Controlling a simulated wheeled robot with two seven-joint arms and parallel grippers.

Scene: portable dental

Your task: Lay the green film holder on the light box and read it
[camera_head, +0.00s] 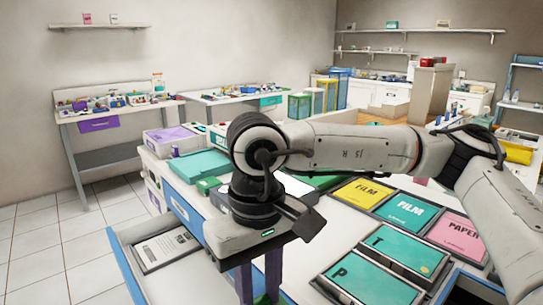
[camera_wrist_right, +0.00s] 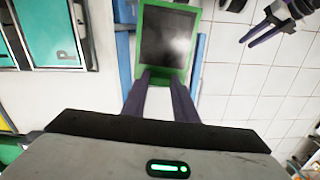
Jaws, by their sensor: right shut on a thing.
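The green film holder (camera_wrist_right: 167,38) has a green frame around a dark film with a pale blurred patch. My right gripper (camera_wrist_right: 166,78) is shut on its near edge in the right wrist view. In the head view my right gripper (camera_head: 261,290) points down in front of the counter, and only a bit of green holder (camera_head: 262,299) shows at the bottom edge. A bright white panel (camera_head: 295,187) behind my right wrist may be the light box; it is mostly hidden.
Yellow (camera_head: 362,192) and teal film boxes (camera_head: 407,211), a pink paper box (camera_head: 457,235) and a teal P box (camera_head: 365,283) lie on the counter at right. An open drawer (camera_head: 165,250) holds a paper. Tiled floor (camera_head: 60,240) lies clear at left.

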